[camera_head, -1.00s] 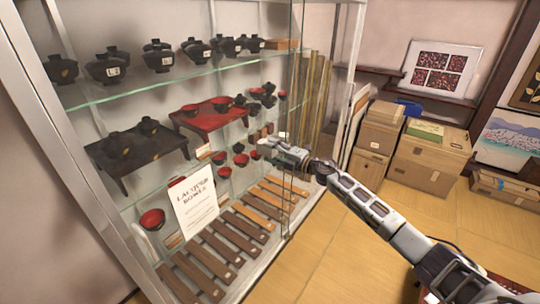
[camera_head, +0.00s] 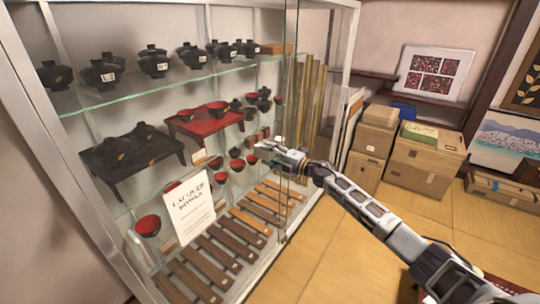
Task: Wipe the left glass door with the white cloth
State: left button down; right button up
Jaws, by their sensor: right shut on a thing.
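The glass door (camera_head: 286,100) of the display cabinet stands upright, clear and see-through, with its vertical edges near the right end of the cabinet front. My right gripper (camera_head: 268,150) comes in from the lower right and lies at the glass near that edge. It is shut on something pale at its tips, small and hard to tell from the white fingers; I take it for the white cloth. Whether it touches the glass I cannot tell. My left gripper is out of view.
Behind the glass stand black lidded bowls (camera_head: 155,62), a red stand (camera_head: 207,122), a black stand (camera_head: 130,158), a white sign (camera_head: 189,207) and wooden slats (camera_head: 235,233). Cardboard boxes (camera_head: 424,160) are stacked at the right. The floor before the cabinet is clear.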

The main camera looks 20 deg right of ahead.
jog(key=shift+a, duration=0.1)
jog(key=shift+s+a+p, duration=1.25)
jog(key=shift+a+p, duration=0.25)
jog(key=shift+s+d, duration=0.1)
jog(key=shift+v, duration=2.9)
jog(key=shift+s+d, duration=0.1)
jog(key=shift+p+v, duration=0.3)
jog(key=shift+v, duration=1.05)
